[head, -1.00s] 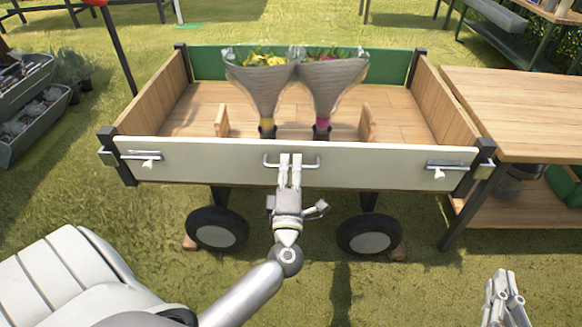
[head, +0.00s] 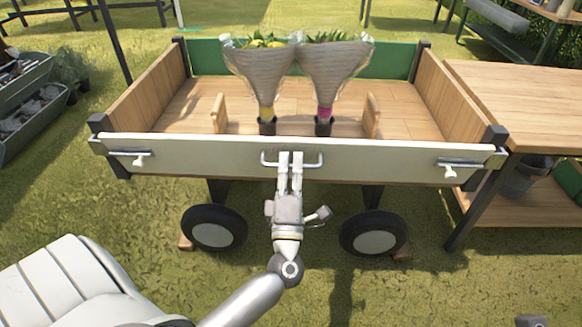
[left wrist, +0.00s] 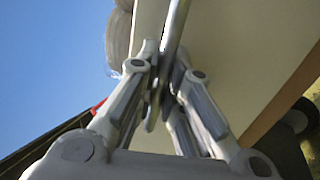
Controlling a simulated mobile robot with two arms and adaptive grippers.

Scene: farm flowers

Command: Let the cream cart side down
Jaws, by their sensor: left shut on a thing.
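The cream cart side (head: 215,158) is the long front board of the wooden cart. Its top leans slightly out toward me, and its ends now lie in front of the dark corner posts. My left gripper (head: 290,165) is shut on the metal handle (head: 313,162) at the middle of this side. The left wrist view also shows the fingers (left wrist: 155,95) closed around the handle bar. A latch (head: 135,160) sits near the left end and another latch (head: 455,168) near the right end. Of my right gripper only a small bit (head: 532,321) shows at the bottom edge.
Two wrapped bouquets (head: 262,78) (head: 330,72) stand in the cart bed behind the side, between two small wooden uprights. Wheels (head: 214,229) are below. A wooden table (head: 520,100) stands close at the right. Grass in front is clear.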

